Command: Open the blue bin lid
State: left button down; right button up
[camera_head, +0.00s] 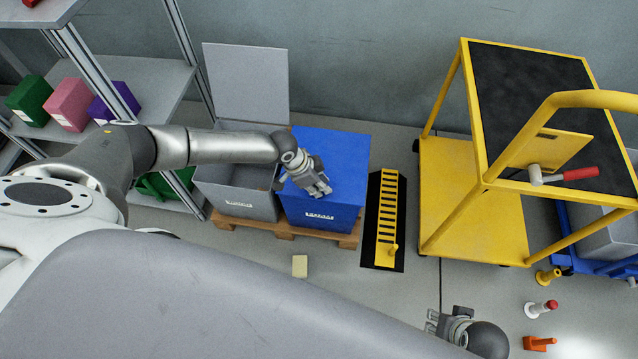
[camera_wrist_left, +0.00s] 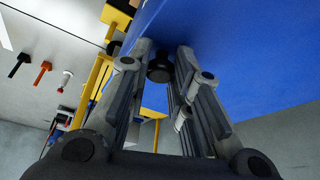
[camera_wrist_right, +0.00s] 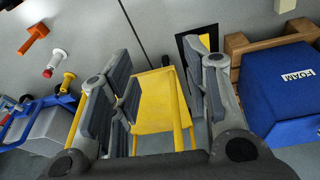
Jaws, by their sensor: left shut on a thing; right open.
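The blue bin (camera_head: 340,215) stands on a wooden pallet, and its blue lid (camera_head: 345,150) lies flat over the top, down. My left gripper (camera_head: 320,190) is over the lid near its front left part. In the left wrist view its fingers are shut on a dark round knob (camera_wrist_left: 160,68) by the blue lid surface (camera_wrist_left: 240,50). The head view hides the knob behind the gripper. My right gripper (camera_head: 434,323) is open and empty, low at the front, away from the bin. The right wrist view also shows the blue bin (camera_wrist_right: 290,90) at its right.
A grey bin (camera_head: 235,195) with its lid (camera_head: 245,85) raised stands left of the blue bin on the pallet (camera_head: 285,231). A yellow slotted strip (camera_head: 387,220) and a yellow cart (camera_head: 450,190) are to the right. Shelves (camera_head: 150,80) with coloured boxes stand left.

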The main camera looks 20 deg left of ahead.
pick_arm(q)
jog(key=shift+r, duration=0.1)
jog(key=shift+w+r, duration=0.2)
jog(key=shift+r, duration=0.3)
jog(key=r+g, duration=0.1)
jog(key=w+r+g, duration=0.1)
jog(key=r, duration=0.1)
jog(key=r+h, duration=0.1)
jog(key=shift+w+a+r+n+g+b, duration=0.25)
jog(key=shift+w+r+n+g+b, duration=0.05)
jog(key=shift+w+r+g+b, duration=0.1)
pick_arm(e)
jog(key=w+b+v, duration=0.1)
jog(key=b+v, duration=0.2)
jog(key=v, duration=0.7)
pick_arm(q)
jog(key=w+a+r+g+h+b, duration=0.1)
jog(key=w+r+g+b, duration=0.1)
jog(key=r, duration=0.4)
jog(key=shift+w+a+r+n+g, duration=0.25)
jog(key=shift+w+g, duration=0.55)
jog(key=shift+w, duration=0.4)
pick_arm(e)
jog(key=shift+w+a+f+t+y, duration=0.15)
jog(key=shift+w+a+t, duration=0.1)
jog(key=shift+w+t, duration=0.65)
jog(key=shift+w+a+r+t+y, duration=0.15)
jog(key=shift+w+a+t, duration=0.25)
jog(key=shift+w, duration=0.85)
